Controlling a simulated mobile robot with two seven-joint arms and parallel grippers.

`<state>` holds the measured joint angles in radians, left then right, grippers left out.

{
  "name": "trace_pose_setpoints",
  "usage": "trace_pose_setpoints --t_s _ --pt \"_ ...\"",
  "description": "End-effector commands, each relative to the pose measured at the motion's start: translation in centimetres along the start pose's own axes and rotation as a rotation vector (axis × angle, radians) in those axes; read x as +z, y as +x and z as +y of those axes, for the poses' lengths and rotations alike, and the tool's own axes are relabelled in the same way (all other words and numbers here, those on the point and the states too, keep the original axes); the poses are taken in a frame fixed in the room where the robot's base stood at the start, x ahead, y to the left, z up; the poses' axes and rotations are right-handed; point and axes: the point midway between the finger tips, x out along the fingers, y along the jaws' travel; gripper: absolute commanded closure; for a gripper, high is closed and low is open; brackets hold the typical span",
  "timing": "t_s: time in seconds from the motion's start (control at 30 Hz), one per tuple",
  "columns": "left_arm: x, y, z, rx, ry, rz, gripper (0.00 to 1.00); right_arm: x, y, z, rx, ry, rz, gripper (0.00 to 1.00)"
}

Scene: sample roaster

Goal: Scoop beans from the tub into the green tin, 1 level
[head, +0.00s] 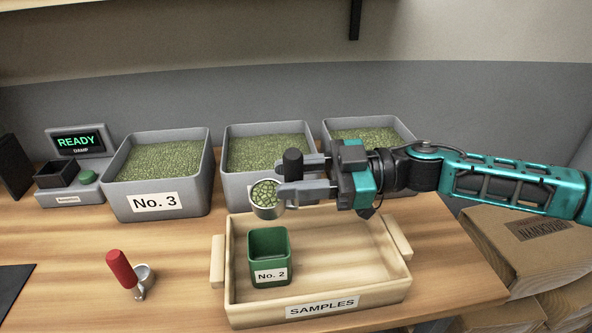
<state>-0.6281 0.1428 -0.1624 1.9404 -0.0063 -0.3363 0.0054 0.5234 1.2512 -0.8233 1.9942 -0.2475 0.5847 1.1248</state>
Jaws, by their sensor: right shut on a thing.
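My right gripper (288,178) comes in from the right and is shut on the dark handle (292,158) of a metal scoop. The scoop's round bowl (266,212) is filled with green beans and hangs above and just behind the green tin. The green tin (268,270), labelled "No. 2", stands upright in the left part of the wooden tray (350,290); I see no beans in it from here. Three grey tubs of green beans stand behind: the left tub (157,203) reads "No. 3", the middle tub (232,188) and right tub (408,135) have labels hidden. My left gripper is not in view.
A red-handled scoop (122,268) lies on the table to the left of the tray. A device (78,145) showing "READY" stands at the back left. The tray, marked "SAMPLES", is empty right of the tin. Cardboard boxes (525,255) sit at the right.

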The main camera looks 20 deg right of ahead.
Motion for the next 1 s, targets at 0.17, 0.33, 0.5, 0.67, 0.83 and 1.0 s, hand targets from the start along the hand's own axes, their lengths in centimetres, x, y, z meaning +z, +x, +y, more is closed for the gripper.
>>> trace_pose_setpoints --t_s 0.17,0.33,0.5,0.67,0.83,1.0 --pt "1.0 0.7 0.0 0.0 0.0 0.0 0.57 1.2 0.1 -0.9 0.0 -0.105 -0.016 1.0" --pt "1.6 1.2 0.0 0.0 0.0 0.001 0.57 1.7 0.3 -1.9 -0.002 -0.254 -0.038 1.0" --pt "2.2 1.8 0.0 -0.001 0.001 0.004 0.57 2.1 0.5 -3.0 -0.002 -0.459 -0.069 1.0" --pt "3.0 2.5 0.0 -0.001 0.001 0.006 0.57 2.6 0.6 -4.1 -0.002 -0.64 -0.097 1.0" --pt "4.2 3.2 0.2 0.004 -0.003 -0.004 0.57 3.4 0.8 -5.0 -0.001 -0.798 -0.12 1.0" --pt "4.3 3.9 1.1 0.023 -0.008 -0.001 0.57 4.2 0.9 -5.9 -0.002 -0.957 -0.146 1.0"
